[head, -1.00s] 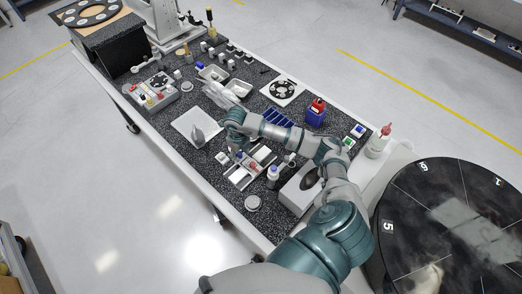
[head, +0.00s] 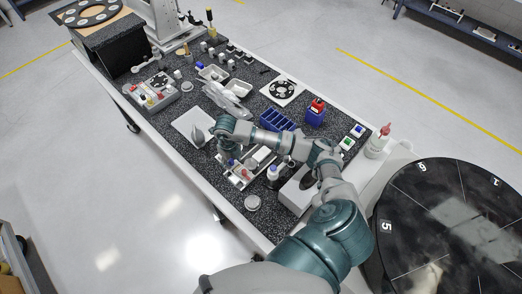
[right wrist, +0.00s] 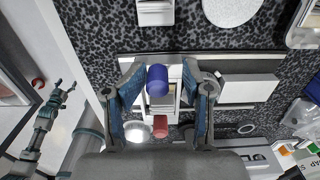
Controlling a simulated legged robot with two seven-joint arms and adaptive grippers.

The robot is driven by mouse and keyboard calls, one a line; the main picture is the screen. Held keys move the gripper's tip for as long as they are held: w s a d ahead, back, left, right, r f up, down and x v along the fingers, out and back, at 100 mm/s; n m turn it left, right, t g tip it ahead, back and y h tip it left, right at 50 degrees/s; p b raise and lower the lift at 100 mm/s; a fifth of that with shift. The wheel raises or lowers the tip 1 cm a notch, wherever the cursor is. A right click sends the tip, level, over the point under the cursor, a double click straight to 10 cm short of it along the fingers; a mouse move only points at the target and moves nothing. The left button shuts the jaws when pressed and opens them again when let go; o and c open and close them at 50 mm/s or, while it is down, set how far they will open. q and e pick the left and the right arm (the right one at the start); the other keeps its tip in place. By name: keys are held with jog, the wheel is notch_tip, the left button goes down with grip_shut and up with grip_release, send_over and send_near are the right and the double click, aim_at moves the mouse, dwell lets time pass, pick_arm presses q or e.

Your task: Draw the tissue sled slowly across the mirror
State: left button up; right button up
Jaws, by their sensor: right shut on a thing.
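My right gripper (head: 228,158) is low over the left end of a compartmented tray (head: 242,181). In the right wrist view my right gripper (right wrist: 162,88) has its fingers closed in around a small pale thing. A blue cylinder (right wrist: 157,80) and a red cylinder (right wrist: 160,130) show between the fingers. What exactly is gripped is partly hidden. No tissue sled can be told apart with certainty. A large round dark glossy plate (head: 405,215) with number labels and pale patches is at the right. I cannot tell whether it is the mirror. My left gripper is not visible.
The speckled bench is crowded. A white bottle (head: 272,174) and grey block (head: 293,196) stand right of the tray. A pale square plate (head: 186,122) lies to its left. Blue racks (head: 277,119), a blue container (head: 315,117) and a red-capped bottle (head: 376,145) are farther right.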

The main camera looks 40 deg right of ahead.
jog(key=shift+s+a+f, duration=0.1)
jog(key=shift+a, duration=0.3)
jog(key=shift+o, duration=1.1)
jog(key=shift+d+r+p, duration=0.15)
jog(key=shift+r+p, duration=0.95)
jog(key=shift+r, duration=0.45)
jog(key=shift+r+p, duration=1.2)
jog(key=shift+r, duration=0.85)
